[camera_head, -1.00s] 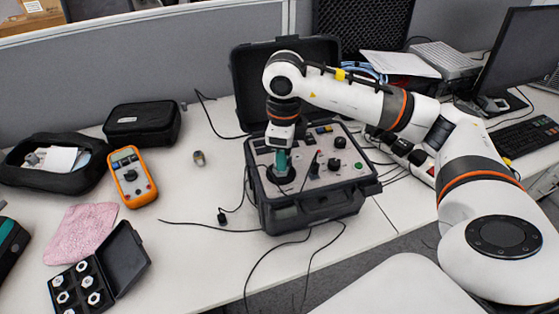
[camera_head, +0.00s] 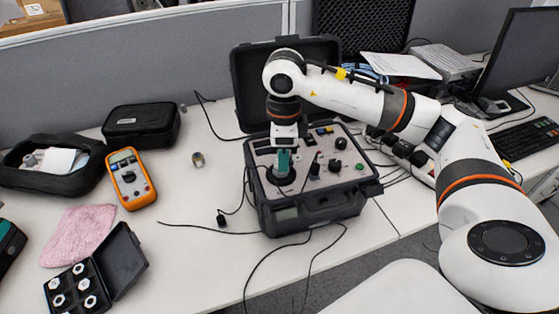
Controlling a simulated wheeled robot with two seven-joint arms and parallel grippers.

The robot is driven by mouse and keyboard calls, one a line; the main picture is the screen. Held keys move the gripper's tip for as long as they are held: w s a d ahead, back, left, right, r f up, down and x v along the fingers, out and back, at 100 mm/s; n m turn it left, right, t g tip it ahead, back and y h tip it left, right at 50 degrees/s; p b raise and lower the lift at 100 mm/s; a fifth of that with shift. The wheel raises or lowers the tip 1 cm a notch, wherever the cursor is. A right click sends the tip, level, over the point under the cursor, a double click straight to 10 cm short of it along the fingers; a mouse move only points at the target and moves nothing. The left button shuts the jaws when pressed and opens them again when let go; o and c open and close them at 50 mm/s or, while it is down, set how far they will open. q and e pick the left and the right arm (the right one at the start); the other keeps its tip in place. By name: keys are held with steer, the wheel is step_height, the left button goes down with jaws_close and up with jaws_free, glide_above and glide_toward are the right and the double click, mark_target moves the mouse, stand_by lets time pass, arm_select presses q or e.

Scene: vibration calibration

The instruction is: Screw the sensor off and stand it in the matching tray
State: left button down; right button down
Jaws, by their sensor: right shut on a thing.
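The open black calibrator case (camera_head: 318,218) stands mid-table, its panel facing up. My right gripper (camera_head: 284,170) points down over the round black mount (camera_head: 281,177) at the panel's left side. Its teal fingers are shut on the sensor at the mount; the fingers hide most of the sensor, and I cannot tell whether it is still threaded. A small open black case (camera_head: 122,262) at lower left holds several white hexagonal pieces (camera_head: 60,301); I cannot tell whether it is the matching tray. My left gripper is not in view.
An orange multimeter (camera_head: 131,180), a small metal cylinder (camera_head: 198,159), a pink cloth (camera_head: 76,236) and black pouches (camera_head: 142,125) lie to the left. Thin black cables cross the table around the calibrator.

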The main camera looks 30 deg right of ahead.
steer(key=shift+s+f+n+b, duration=0.15)
steer(key=shift+n+b, duration=0.2)
steer(key=shift+n, duration=0.5)
steer(key=shift+w+f+n+b, duration=0.15)
steer(key=shift+n+b, duration=0.2)
steer(key=shift+n, duration=0.5)
steer(key=shift+s, duration=0.1)
steer(key=c, duration=1.2)
jaws_free()
steer(key=shift+o, duration=1.2)
steer(key=shift+r, duration=0.15)
steer(key=shift+o, duration=0.3)
steer(key=m, duration=0.4)
steer(key=shift+r, duration=0.1)
